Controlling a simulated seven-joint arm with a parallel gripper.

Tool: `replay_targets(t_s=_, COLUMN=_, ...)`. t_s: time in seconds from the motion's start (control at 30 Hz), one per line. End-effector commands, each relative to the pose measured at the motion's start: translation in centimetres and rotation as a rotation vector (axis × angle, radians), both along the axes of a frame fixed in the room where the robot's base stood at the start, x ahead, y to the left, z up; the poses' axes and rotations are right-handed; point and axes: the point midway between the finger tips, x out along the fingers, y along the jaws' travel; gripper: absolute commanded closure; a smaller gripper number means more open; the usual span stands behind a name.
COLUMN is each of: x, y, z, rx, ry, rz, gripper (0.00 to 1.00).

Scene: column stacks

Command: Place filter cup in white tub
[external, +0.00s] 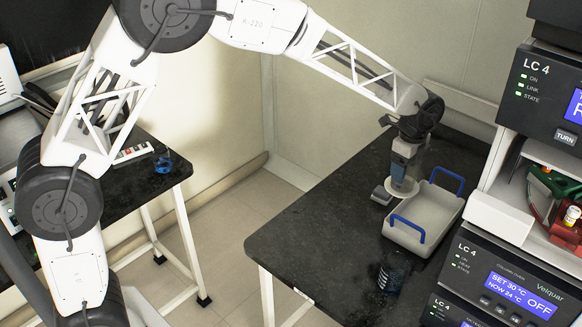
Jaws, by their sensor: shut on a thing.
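The white tub (447,207) is a pale open tray with a blue handle at each end, on the dark bench at the right. My gripper (403,178) points down just left of the tub's far part. It is shut on a small pale, see-through-looking piece, which appears to be the filter cup (401,188). The cup is small in the picture and partly covered by the fingers. I cannot tell whether its bottom touches the bench.
A small grey block (380,195) lies left of the cup. A dark bottle-like container (394,271) stands near the bench's front. LC 4 instrument stacks (504,277) bound the right side. The bench's left part (320,235) is clear.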

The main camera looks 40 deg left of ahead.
Motion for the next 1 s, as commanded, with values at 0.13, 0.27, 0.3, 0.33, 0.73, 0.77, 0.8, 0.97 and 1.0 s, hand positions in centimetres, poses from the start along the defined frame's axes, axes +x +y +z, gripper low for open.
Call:
replay_targets(t_s=0.13, x=3.0, y=-1.6, z=-0.5, rx=0.0, ry=0.001, rz=0.021, gripper=0.66)
replay_targets(t_s=0.27, x=5.4, y=-2.9, z=-0.9, rx=0.0, ry=0.0, rz=0.04, gripper=0.66)
replay_targets(t_s=0.3, x=6.1, y=-3.3, z=-1.0, rx=0.0, ry=-0.001, rz=0.045, gripper=0.66)
replay_targets(t_s=0.33, x=6.6, y=-3.6, z=-1.1, rx=0.0, ry=-0.001, rz=0.049, gripper=0.66)
replay_targets(t_s=0.73, x=10.3, y=-5.7, z=-2.7, rx=0.001, ry=0.002, rz=0.081, gripper=0.66)
replay_targets(t_s=0.77, x=10.2, y=-5.6, z=-3.2, rx=0.001, ry=0.003, rz=0.081, gripper=0.66)
replay_targets(t_s=0.8, x=10.2, y=-5.6, z=-3.8, rx=0.001, ry=0.002, rz=0.081, gripper=0.66)
replay_targets(t_s=0.97, x=10.2, y=-5.6, z=-5.8, rx=0.0, ry=0.001, rz=0.081, gripper=0.66)
replay_targets(t_s=1.0, x=10.2, y=-5.6, z=-6.2, rx=0.0, ry=0.0, rz=0.081, gripper=0.66)
